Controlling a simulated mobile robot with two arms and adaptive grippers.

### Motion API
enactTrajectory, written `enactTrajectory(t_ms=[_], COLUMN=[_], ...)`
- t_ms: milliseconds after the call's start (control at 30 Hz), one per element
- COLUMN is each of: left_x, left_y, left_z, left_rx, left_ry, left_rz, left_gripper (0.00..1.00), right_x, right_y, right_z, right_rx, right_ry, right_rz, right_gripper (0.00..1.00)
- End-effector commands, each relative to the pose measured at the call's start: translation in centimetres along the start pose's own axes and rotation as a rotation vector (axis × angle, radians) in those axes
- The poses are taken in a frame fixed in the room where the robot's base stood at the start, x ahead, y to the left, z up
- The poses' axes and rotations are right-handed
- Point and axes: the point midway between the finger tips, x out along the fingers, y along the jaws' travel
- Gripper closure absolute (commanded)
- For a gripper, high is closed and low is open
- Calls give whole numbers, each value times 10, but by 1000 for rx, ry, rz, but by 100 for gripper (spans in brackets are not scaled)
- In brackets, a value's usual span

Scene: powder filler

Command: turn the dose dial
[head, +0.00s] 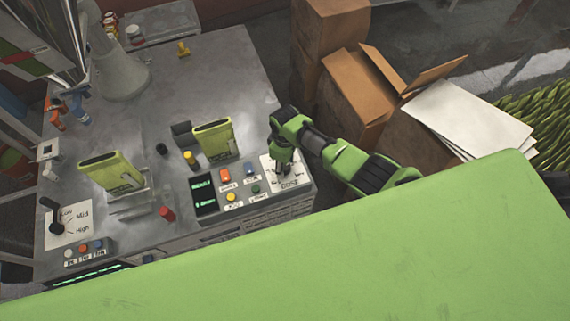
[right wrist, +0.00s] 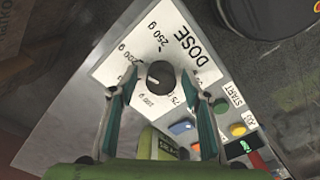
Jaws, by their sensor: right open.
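The dose dial (right wrist: 160,74) is a round black knob on a white plate (right wrist: 130,48) printed DOSE with gram marks around it. In the head view the plate (head: 299,179) is at the console's right corner, and my gripper hides most of the dial. My right gripper (right wrist: 156,76) is open, with one finger on each side of the dial in the right wrist view. Gaps show between the knob and both fingers; the depth between tips and plate is hard to judge. My left gripper is not in view.
Beside the plate are coloured buttons (head: 225,175) and a dark display (head: 203,190) with green text. Yellow-green hoppers (head: 213,139) stand on the grey table (head: 225,80). Cardboard boxes (head: 357,95) stand right of the table, behind my right arm.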

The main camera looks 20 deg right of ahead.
Motion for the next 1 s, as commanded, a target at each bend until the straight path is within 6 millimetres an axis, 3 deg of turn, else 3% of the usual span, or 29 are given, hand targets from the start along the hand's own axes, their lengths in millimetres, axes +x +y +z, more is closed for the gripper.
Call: enactTrajectory(t_ms=[333,800,1000], left_x=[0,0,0], left_y=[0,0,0], left_z=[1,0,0], left_rx=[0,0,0], left_ry=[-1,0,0], left_rz=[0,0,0], left_gripper=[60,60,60], right_x=[-15,-97,-117], right_y=[0,1,0], right_z=[-1,0,0], right_rx=[-1,0,0], right_ry=[3,3,1], right_rz=[-1,1,0], right_gripper=[56,56,56])
